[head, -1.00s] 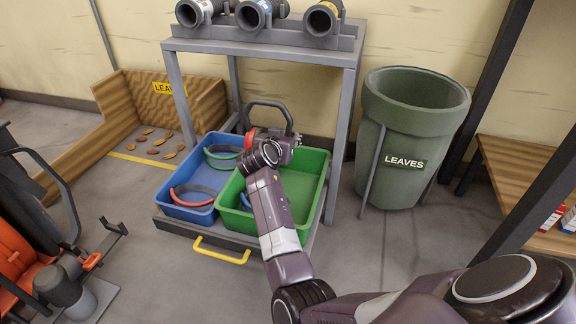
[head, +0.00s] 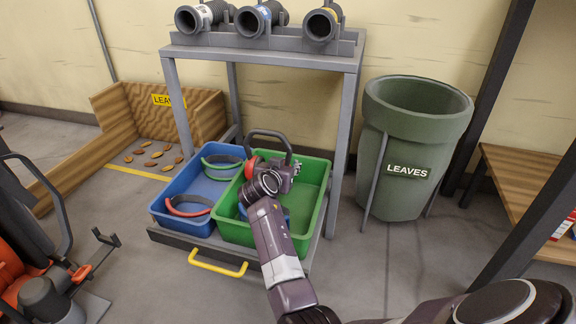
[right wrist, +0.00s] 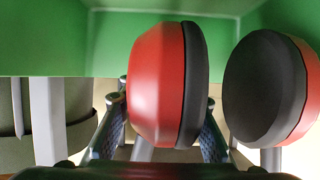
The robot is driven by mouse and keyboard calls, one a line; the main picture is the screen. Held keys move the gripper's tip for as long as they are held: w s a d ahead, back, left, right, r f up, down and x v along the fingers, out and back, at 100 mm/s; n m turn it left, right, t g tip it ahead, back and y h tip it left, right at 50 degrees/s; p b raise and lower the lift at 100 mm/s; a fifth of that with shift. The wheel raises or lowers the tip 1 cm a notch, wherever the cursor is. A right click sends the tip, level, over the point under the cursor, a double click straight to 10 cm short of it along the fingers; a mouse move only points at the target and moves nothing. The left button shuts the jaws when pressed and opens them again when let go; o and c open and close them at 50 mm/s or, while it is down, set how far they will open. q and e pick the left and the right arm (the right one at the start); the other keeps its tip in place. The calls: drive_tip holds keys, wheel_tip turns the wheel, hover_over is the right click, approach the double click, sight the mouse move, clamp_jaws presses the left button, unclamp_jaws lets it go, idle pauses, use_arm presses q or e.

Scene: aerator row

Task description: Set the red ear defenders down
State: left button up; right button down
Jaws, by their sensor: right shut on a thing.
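The red ear defenders (head: 252,165), with red cups and a dark headband, are at the green bin (head: 313,212), over its back left part. My right gripper (right wrist: 162,132) is shut on one red cup (right wrist: 157,85), with a finger on each side. The other cup (right wrist: 268,88) hangs free to the right in the right wrist view. My left gripper is not in view.
A blue bin (head: 163,211) beside the green one holds a red band (head: 189,206) and a green band (head: 222,162). A blue band (head: 286,218) lies in the green bin. A shelf (head: 270,58) with dark tubes stands above. A leaves barrel (head: 400,190) is at right.

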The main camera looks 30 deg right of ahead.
drive_tip(key=shift+f+b, duration=0.3)
drive_tip(key=shift+f, duration=0.25)
drive_tip(key=c, duration=1.4)
unclamp_jaws()
